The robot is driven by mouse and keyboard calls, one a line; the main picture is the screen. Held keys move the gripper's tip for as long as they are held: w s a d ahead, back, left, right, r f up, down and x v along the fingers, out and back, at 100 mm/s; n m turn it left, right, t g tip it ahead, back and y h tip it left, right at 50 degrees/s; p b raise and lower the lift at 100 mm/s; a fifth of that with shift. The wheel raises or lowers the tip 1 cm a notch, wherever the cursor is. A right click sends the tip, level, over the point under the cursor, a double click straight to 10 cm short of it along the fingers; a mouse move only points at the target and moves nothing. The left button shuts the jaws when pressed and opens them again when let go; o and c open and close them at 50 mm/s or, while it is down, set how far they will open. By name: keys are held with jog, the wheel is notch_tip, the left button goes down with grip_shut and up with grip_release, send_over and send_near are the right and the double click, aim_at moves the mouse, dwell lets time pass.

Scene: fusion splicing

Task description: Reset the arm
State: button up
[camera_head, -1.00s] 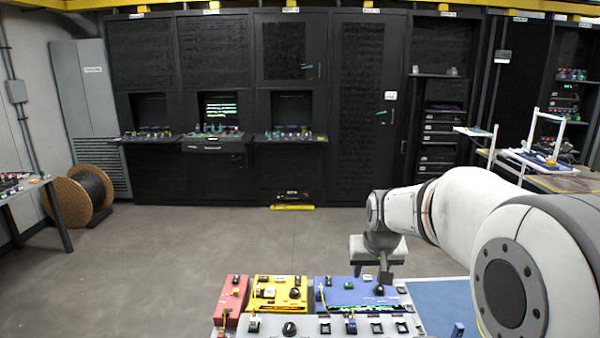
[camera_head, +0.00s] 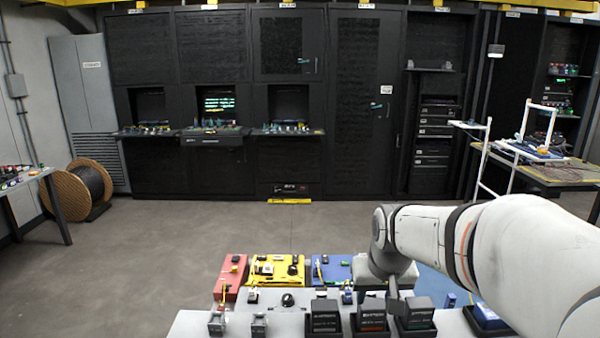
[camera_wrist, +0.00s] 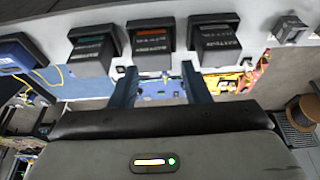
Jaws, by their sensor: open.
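My arm reaches in from the right in the head view, and my gripper (camera_head: 394,297) hangs low over the right part of the bench. In the wrist view my gripper (camera_wrist: 158,88) shows two dark fingers spread apart with nothing between them. Beyond the fingertips stand several dark battery boxes in holders, among them a middle one with an orange stripe (camera_wrist: 151,36). The blue panel (camera_wrist: 160,90) lies below, partly covered by the fingers. In the head view my arm hides part of the blue panel (camera_head: 332,266).
A red box (camera_head: 230,279) and a yellow panel (camera_head: 276,270) lie left of the blue panel. Dark boxes (camera_head: 325,315) stand along the near bench edge. A cable reel (camera_head: 78,187) stands on the floor at left. The middle floor is clear. Dark cabinets line the back wall.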

jog(key=s+f+g+b, duration=0.1)
jog(key=s+f+b, duration=0.9)
jog(key=s+f, duration=0.4)
jog(key=shift+s+f, duration=0.4)
jog(key=shift+s, duration=0.7)
jog(key=shift+d, duration=0.1)
jog(key=shift+c, duration=0.7)
